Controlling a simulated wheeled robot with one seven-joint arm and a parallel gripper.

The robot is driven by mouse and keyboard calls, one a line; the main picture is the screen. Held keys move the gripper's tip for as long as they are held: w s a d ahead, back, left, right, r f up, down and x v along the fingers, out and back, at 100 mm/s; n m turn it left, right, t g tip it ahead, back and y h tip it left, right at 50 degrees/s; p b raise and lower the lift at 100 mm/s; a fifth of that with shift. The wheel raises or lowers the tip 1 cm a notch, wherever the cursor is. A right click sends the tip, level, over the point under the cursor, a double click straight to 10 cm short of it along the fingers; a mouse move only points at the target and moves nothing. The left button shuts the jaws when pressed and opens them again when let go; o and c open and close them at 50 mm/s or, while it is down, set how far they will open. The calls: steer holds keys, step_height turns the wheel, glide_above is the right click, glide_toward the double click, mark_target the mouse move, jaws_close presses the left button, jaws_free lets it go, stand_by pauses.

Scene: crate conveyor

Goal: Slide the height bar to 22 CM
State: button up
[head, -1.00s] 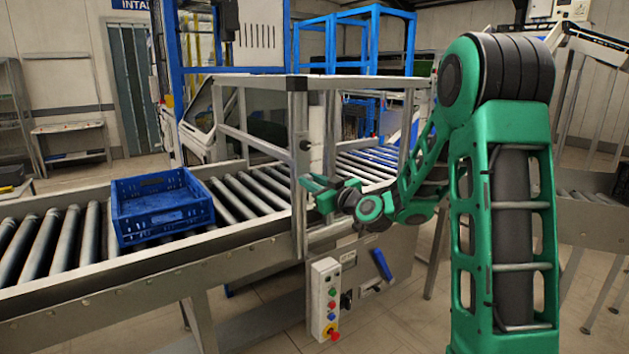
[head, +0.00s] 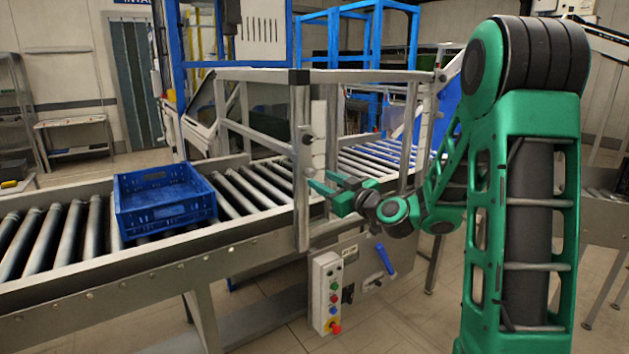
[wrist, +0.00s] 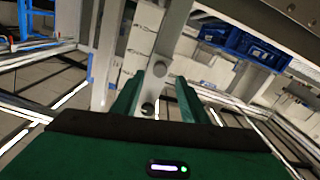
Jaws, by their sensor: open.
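A pale upright strip (head: 319,135) stands on the near post of the metal frame over the conveyor. No height marks are readable. My green gripper (head: 322,181) is open close to the post, its fingers pointing left. I cannot tell whether the fingers touch anything.
A blue crate (head: 165,205) sits on the conveyor rollers (head: 62,235) to the left. A control box (head: 326,290) with several buttons and a blue lever (head: 386,259) are below the conveyor rail, under my gripper. The metal frame (head: 255,133) stands close around my gripper.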

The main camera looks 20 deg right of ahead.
steer(key=shift+s+d, duration=0.25)
steer(key=shift+s, duration=1.05)
steer(key=shift+s+d, duration=0.2)
steer(key=shift+s, duration=1.05)
steer(key=s+a+f+g, duration=0.3)
steer(key=s+f+g, duration=0.6)
steer(key=s+f, duration=0.25)
steer(key=s+d+m+g+h, duration=0.1)
steer(key=s+d+m+g, duration=0.1)
steer(key=s, duration=0.7)
steer(key=s+d+m+g+h, duration=0.1)
steer(key=s+m+g, duration=0.3)
steer(key=s, duration=0.5)
steer(key=s+d+m+g+h, duration=0.1)
steer(key=s+d+m, duration=0.3)
steer(key=s, duration=0.5)
steer(key=shift+s+f+m+g, duration=0.2)
steer(key=shift+f+m+g, duration=0.15)
steer(key=shift+g, duration=0.55)
